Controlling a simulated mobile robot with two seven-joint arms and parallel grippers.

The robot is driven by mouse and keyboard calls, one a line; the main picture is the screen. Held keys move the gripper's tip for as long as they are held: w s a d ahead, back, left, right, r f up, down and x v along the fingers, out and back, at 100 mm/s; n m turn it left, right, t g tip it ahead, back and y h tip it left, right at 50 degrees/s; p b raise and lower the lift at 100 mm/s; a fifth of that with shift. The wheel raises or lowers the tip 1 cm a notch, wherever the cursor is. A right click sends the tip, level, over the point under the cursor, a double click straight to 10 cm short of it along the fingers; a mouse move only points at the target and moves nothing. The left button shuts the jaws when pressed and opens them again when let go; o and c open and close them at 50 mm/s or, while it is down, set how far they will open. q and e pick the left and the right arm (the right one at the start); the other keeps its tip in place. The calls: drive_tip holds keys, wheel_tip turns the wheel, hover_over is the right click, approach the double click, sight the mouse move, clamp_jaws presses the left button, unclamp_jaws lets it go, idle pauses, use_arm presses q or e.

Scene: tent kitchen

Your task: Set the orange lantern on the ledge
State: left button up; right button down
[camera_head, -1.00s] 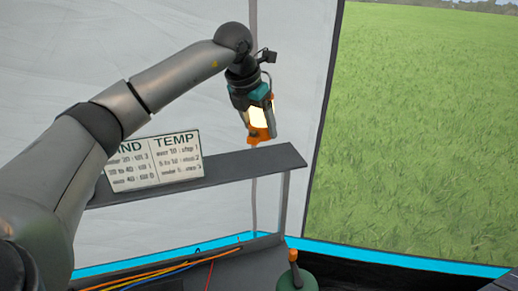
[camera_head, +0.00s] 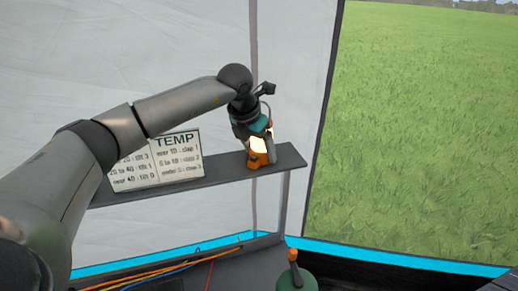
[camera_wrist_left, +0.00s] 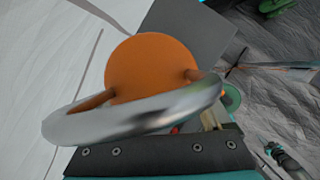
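The orange lantern (camera_head: 258,161), with an orange base and a glowing pale body, is upright at the ledge (camera_head: 288,157). Its base appears to meet the ledge's top, right of the middle; I cannot tell whether it bears its full weight there. My left gripper (camera_head: 259,147) comes from above with its fingers on the lantern's sides, shut on it. In the left wrist view the lantern's round orange top (camera_wrist_left: 150,68) and silver ring handle (camera_wrist_left: 140,115) fill the middle and hide the fingertips. My right gripper is not in view.
A white sign (camera_head: 168,160) with a "TEMP" column leans on the ledge left of the lantern, partly behind my arm. The ledge's right end is free. Below are coloured cables (camera_head: 165,272) and a green object with an orange handle (camera_head: 294,272).

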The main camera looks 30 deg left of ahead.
use_arm(q)
drive_tip(key=shift+o, duration=1.1)
drive_tip(key=shift+r, duration=0.1)
drive_tip(key=b+v, duration=0.1)
drive_tip(key=v, duration=1.1)
